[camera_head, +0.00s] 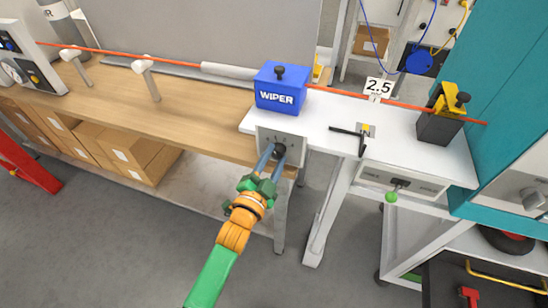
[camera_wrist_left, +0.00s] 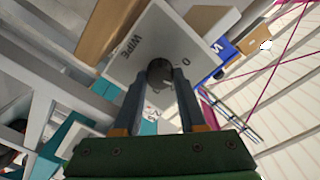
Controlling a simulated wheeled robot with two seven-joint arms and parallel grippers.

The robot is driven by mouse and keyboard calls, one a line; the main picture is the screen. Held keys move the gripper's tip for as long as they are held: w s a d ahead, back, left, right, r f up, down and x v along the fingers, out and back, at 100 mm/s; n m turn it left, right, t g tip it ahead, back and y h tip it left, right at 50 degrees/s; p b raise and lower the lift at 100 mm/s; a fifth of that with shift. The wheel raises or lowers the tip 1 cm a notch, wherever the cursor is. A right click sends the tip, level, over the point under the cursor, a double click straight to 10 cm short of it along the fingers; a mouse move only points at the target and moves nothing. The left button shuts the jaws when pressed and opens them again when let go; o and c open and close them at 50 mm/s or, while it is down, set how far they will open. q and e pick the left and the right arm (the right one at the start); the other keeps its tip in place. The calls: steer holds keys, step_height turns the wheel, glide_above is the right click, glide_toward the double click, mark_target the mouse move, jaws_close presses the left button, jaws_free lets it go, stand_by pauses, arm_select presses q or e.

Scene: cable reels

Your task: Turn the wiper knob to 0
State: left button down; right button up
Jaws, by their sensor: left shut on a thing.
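The wiper knob (camera_wrist_left: 160,73) is a dark round knob on a pale panel (camera_wrist_left: 183,38) marked "WIPE" and "0" in the left wrist view. In the head view the panel (camera_head: 290,140) hangs at the front edge of the white table, below the blue WIPER box (camera_head: 281,97). My left gripper (camera_head: 270,158) reaches up to the panel from below, and its fingers (camera_wrist_left: 162,82) are shut on the knob, one on each side. The fingers hide part of the knob, and I cannot tell where it points. My right gripper is not in view.
An orange cable (camera_head: 345,93) runs through the blue box along the tables. A black handle (camera_head: 350,135) and a black clamp block (camera_head: 440,121) sit on the white table (camera_head: 400,150).

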arm_select(q)
steer(key=shift+n, duration=0.4)
steer(key=n, duration=0.2)
steer(key=shift+n+p, duration=0.4)
steer(key=shift+f+n, duration=0.1)
steer(key=shift+n, duration=2.1)
steer(key=shift+p, duration=0.3)
steer(key=shift+c, duration=2.3)
jaws_free()
steer(key=shift+w, duration=0.1)
steer(key=v, duration=0.7)
